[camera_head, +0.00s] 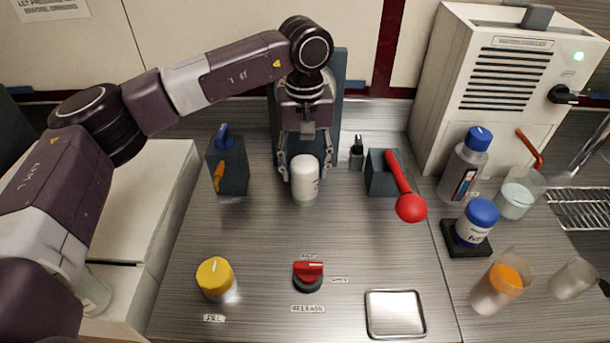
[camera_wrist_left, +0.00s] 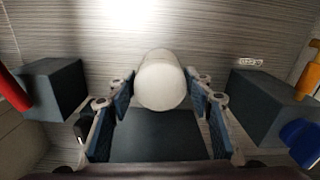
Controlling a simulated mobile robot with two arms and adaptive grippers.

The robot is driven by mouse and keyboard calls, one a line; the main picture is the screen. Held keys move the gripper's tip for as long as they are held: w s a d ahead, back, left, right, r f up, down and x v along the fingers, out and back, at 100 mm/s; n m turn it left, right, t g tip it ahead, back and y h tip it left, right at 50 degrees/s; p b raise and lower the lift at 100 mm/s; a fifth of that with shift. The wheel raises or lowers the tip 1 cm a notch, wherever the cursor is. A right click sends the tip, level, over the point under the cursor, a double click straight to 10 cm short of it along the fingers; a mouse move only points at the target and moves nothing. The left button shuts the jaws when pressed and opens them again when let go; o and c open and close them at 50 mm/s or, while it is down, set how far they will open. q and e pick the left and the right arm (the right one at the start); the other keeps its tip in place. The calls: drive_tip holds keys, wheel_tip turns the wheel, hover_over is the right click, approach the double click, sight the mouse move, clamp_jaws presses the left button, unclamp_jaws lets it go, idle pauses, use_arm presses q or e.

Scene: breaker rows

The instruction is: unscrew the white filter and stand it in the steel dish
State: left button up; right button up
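The white filter (camera_head: 305,178) is a short, pale cylinder at the back middle of the steel bench, in front of a dark upright block. My left gripper (camera_head: 306,174) reaches down from above, with one finger on each side of the filter. Its fingers stand open, with a narrow gap beside the filter in the head view. In the left wrist view the filter (camera_wrist_left: 161,80) sits between the blue finger pads, close to both. How the filter is attached is hidden. The steel dish (camera_head: 395,314) is a shallow, empty square tray at the front right. My right gripper is not in view.
A red-knobbed lever (camera_head: 410,206) stands right of the filter, and a dark block (camera_head: 228,168) with blue and orange handles stands left. A yellow knob (camera_head: 214,277) and a red switch (camera_head: 308,274) are in front. Bottles and beakers stand right of the dish.

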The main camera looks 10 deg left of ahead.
use_arm(q)
drive_tip(key=c, duration=0.6)
drive_tip(key=n, duration=0.3)
drive_tip(key=shift+n+b, duration=0.3)
drive_tip(key=shift+n, duration=0.1)
drive_tip(key=n, duration=0.3)
drive_tip(key=shift+n, duration=0.3)
drive_tip(key=n+b, duration=0.1)
drive_tip(key=n, duration=0.3)
drive_tip(key=shift+n, duration=0.4)
drive_tip(key=n, duration=0.5)
drive_tip(key=o, duration=1)
